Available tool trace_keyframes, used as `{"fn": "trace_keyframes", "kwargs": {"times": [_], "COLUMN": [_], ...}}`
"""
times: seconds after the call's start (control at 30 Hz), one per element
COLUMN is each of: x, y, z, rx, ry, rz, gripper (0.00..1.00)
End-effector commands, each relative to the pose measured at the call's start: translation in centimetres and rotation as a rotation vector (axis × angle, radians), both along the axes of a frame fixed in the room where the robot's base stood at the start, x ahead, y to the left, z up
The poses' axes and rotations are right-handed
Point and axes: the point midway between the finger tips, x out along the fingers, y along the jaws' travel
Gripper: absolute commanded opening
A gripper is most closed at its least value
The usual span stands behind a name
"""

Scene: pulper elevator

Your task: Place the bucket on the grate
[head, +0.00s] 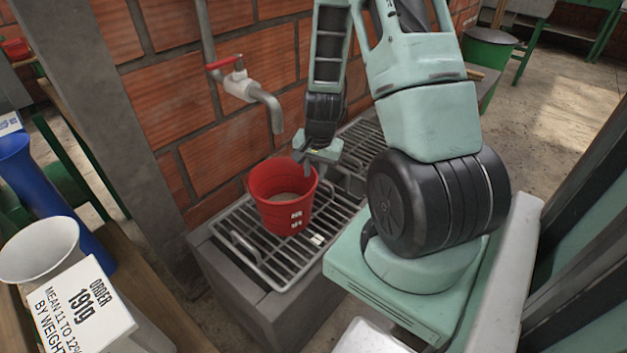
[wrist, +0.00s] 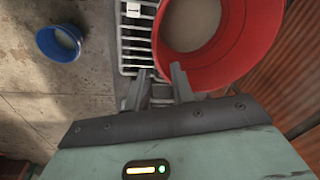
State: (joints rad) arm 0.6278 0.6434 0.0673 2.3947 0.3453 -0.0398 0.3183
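The red bucket (head: 283,212) stands upright on the metal grate (head: 243,246) under the tap, with pale grey-beige contents inside. It fills the upper right of the wrist view (wrist: 245,60). My gripper (head: 318,158) is at the bucket's back right rim. In the wrist view my two fingers (wrist: 160,84) are apart, with nothing seen held between them. The right finger overlaps or touches the bucket's rim; I cannot tell which. Grate bars (wrist: 136,38) show beside the bucket. The bucket's base is partly hidden in the wrist view.
A tap with a red handle (head: 240,82) projects from the brick wall (head: 165,100) above the bucket. A blue bucket (wrist: 60,43) is at upper left in the wrist view.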

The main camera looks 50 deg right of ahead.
Motion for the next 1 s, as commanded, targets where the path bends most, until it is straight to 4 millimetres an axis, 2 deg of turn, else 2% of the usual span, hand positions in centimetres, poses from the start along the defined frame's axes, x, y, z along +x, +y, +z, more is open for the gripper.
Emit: {"fn": "trace_keyframes", "kwargs": {"times": [0.03, 0.13, 0.4, 0.47, 0.53, 0.57, 0.67, 0.7, 0.77, 0.8, 0.87, 0.9, 1.0], "x": [-0.1, -0.2, -0.4, 0.0, 1.0, 1.5, 3.0, 3.2, 2.7, 2.0, 0.4, -1.0, -5.0], "y": [0.1, 0.1, 0.3, 1.0, 3.1, 4.4, 10.7, 13.8, 18.4, 21.3, 25.4, 27.8, 32.5], "z": [1.0, 2.1, 2.9, 3.3, 4.2, 4.8, 7.4, 8.6, 10.5, 11.7, 13.4, 14.4, 16.6], "rx": [-0.001, -0.001, 0.002, 0.004, 0.013, 0.018, 0.040, 0.050, 0.058, 0.062, 0.061, 0.057, 0.034], "ry": [-0.002, -0.001, 0.000, -0.003, -0.009, -0.013, -0.021, -0.022, -0.018, -0.014, -0.005, 0.003, 0.028], "rz": [0.001, 0.001, 0.004, 0.031, 0.109, 0.159, 0.396, 0.513, 0.698, 0.820, 1.003, 1.125, 1.408], "gripper": [0.24, 0.24, 0.24, 0.24, 0.24, 0.24, 0.24, 0.24, 0.24, 0.24, 0.24, 0.24, 0.24]}}
